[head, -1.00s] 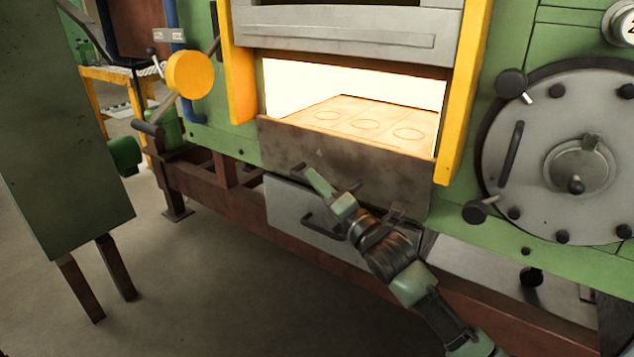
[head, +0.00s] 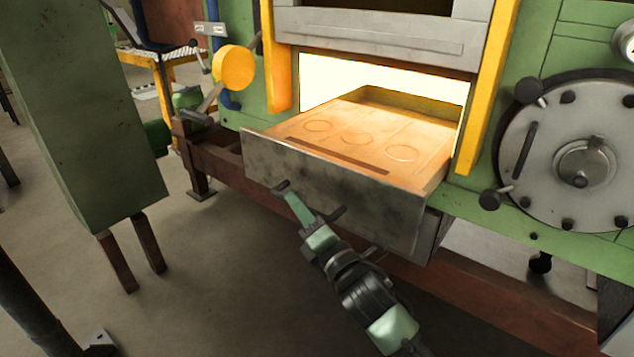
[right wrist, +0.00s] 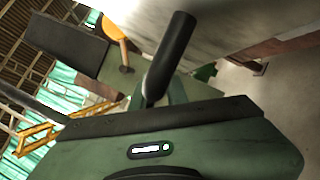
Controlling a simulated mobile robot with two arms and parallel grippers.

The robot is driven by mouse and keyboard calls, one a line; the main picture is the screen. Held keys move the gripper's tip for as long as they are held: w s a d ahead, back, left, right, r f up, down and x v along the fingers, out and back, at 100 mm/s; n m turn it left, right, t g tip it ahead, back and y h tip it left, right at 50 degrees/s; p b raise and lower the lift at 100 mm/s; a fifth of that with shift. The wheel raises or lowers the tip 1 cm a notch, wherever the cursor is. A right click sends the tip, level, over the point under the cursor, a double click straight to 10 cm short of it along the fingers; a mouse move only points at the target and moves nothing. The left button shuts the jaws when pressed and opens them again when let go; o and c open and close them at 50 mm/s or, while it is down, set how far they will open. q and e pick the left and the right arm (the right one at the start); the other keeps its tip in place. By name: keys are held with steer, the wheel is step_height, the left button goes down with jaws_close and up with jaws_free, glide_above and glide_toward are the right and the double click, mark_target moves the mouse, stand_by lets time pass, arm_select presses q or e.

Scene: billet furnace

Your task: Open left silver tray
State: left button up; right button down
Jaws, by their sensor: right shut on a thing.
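The dark grey metal front of the furnace tray (head: 360,190) stands pulled out from the bright furnace mouth in the head view. Its orange-lit bed with round marks shows behind the front. My right gripper (head: 300,208) is shut on the dark handle (head: 336,214) of this front. The handle (right wrist: 170,55) also shows as a dark bar in the right wrist view. A silver lower tray (head: 432,238) is mostly hidden beneath the pulled-out front; only its right end shows. My left gripper is not in view.
A green cabinet on brown legs (head: 85,120) stands at the left. A round grey door (head: 570,150) with black knobs is at the right. A yellow disc lever (head: 233,67) is left of the opening.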

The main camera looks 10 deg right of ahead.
arm_select(q)
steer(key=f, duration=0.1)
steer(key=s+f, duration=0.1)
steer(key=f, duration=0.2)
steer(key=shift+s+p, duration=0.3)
steer(key=shift+p, duration=0.1)
arm_select(e)
steer(key=s+a, duration=0.5)
steer(key=a, duration=0.1)
steer(key=shift+a, duration=0.25)
steer(key=c, duration=1.4)
jaws_free()
steer(key=shift+s, duration=0.1)
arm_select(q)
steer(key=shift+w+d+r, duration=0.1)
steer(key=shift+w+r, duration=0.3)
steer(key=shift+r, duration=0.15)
arm_select(e)
steer(key=v, duration=0.7)
steer(key=shift+s+f, duration=0.15)
steer(key=shift+s, duration=0.2)
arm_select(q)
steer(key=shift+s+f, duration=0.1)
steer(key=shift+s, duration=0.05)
arm_select(e)
steer(key=shift+d, duration=0.1)
